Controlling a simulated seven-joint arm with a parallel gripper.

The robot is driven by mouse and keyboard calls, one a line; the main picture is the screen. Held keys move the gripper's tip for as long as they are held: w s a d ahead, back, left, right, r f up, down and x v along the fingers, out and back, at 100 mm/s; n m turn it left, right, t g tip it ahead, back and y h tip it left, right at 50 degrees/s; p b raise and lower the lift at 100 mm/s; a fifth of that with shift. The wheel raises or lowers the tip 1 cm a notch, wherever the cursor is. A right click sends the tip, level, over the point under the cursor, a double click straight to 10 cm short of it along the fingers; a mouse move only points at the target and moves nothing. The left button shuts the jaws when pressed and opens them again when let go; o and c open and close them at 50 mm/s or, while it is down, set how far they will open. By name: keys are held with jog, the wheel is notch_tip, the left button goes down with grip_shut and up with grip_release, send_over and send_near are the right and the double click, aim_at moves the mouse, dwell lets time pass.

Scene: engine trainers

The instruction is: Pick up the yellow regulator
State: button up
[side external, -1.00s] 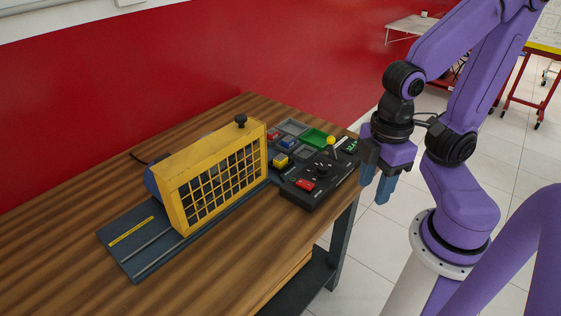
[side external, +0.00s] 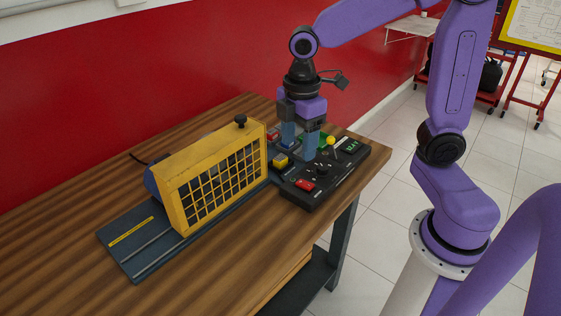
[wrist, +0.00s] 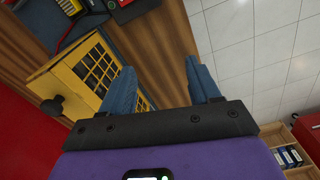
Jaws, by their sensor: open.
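The yellow regulator (side external: 281,160) appears to be the small yellow-topped block between the yellow cage and the black control box in the side view.
A yellow cage guard (side external: 215,178) with a black knob stands left of the block. A black control box (side external: 318,183) with a red switch and yellow-knobbed lever lies to the right. The table's left part is clear.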

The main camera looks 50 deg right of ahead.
jog(key=w+d+n, duration=0.1)
jog(key=w+d, duration=0.3)
jog(key=w, duration=0.5)
jog(key=n, duration=0.2)
send_over(280, 157)
jog(key=f, duration=1.2)
jog(key=shift+a, duration=0.2)
jog(key=shift+d+f, duration=0.15)
jog(key=shift+f, duration=1.45)
jog(key=shift+d+f, duration=0.15)
jog(key=shift+f, duration=1.4)
grip_shut()
